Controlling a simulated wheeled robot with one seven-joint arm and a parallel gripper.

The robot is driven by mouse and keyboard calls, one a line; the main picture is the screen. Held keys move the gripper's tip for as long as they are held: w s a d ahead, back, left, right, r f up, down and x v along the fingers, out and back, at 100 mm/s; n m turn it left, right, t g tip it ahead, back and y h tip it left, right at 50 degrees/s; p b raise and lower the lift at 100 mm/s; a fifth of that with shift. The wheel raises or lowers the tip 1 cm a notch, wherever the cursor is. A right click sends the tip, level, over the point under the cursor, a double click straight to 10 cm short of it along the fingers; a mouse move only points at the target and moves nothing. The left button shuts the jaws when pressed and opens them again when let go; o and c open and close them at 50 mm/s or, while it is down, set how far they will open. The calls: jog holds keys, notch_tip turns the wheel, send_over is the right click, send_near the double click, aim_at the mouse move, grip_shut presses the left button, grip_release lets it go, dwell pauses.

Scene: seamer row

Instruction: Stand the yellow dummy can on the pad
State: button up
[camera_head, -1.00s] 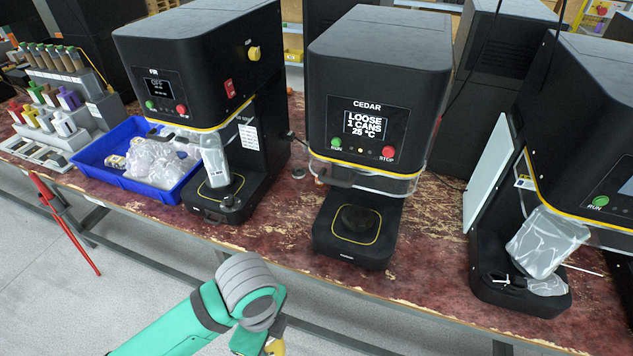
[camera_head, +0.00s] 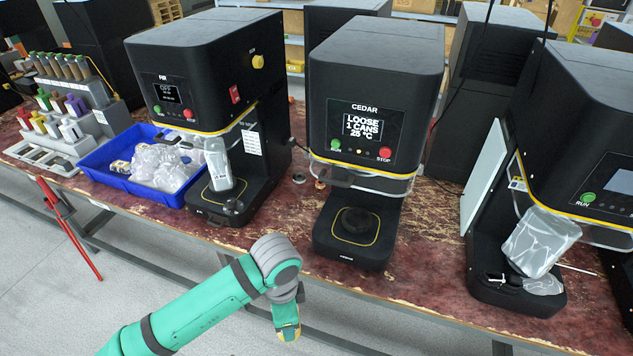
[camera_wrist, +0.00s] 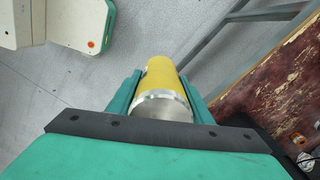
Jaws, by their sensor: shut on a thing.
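The yellow dummy can (camera_wrist: 161,75) has a silver end and lies between the two green fingers of my gripper (camera_wrist: 160,88) in the wrist view. My gripper is shut on it, over the floor beside the bench edge. In the head view my arm ends low in the middle, in front of the bench, with a bit of yellow at the bottom; the can's full shape is not clear there. The CEDAR machine (camera_head: 372,80) stands behind it. Its black base carries a dark round pad (camera_head: 356,221) inside a yellow outline, with nothing standing on it.
The right machine has a silvery bag (camera_head: 541,240).

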jog(key=w+d+f+n, duration=0.35)
jog(key=w+n, duration=0.25)
jog(key=w, duration=0.2)
jog(key=w+d+f+n, duration=0.3)
jog(key=w+f+n, duration=0.2)
jog(key=w+n, duration=0.15)
jog(key=s+f+n, duration=0.2)
jog(key=s+f, duration=0.1)
jog(key=f, duration=0.5)
jog(key=s+f+n, duration=0.1)
jog(key=s+f, duration=0.2)
jog(key=f, duration=0.5)
jog(key=shift+w+r, duration=1.05)
jog(key=shift+r, duration=4.35)
jog(key=shift+w+d+f, duration=1.65)
jog(key=shift+d+f, duration=0.05)
jog(key=shift+f, duration=1.05)
jog(key=s+a+f, duration=0.2)
jog(key=s+f, duration=0.3)
jog(key=s, duration=0.1)
jog(key=shift+a+f, duration=0.2)
jog(key=shift+a, duration=0.2)
